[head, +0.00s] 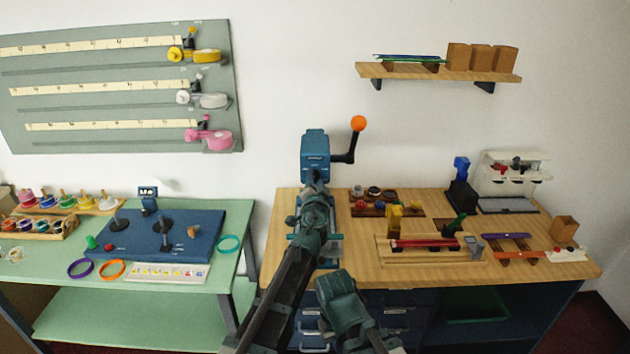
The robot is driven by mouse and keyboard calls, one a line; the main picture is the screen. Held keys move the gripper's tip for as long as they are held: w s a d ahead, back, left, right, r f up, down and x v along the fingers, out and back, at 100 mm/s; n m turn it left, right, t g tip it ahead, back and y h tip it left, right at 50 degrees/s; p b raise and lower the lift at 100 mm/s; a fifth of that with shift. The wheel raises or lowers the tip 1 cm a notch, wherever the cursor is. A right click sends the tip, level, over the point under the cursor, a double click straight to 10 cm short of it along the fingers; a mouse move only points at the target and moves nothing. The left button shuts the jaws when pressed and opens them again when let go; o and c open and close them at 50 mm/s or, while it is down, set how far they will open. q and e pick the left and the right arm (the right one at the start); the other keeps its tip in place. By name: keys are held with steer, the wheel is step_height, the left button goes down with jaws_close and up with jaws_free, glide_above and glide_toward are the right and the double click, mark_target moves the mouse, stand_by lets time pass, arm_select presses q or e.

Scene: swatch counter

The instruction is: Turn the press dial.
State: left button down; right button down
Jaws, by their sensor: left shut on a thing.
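The press (315,146) is a blue machine at the back left of the wooden bench, with a black crank ending in an orange ball (358,123) on its right side. My left gripper (317,190) reaches up to the front of the press, just under its blue head, and is shut. The press dial is hidden behind my gripper, which appears to be closed on it. My right arm's dark end (338,285) is low in front of the bench drawers, apart from the press; its fingers cannot be made out.
Right of the press on the wooden bench (350,270) are a dark rack (385,209), a wooden tray with red rods (425,244) and a white stand (515,175). A green table (235,215) with a blue board (190,228) stands left, across a gap. A shelf (425,71) hangs above.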

arm_select(q)
steer(key=m, duration=1.3)
steer(key=shift+m, duration=0.4)
steer(key=m, duration=0.6)
steer(key=shift+s, duration=0.1)
steer(key=m, duration=0.6)
steer(key=shift+m, duration=0.4)
steer(key=c, duration=0.5)
jaws_free()
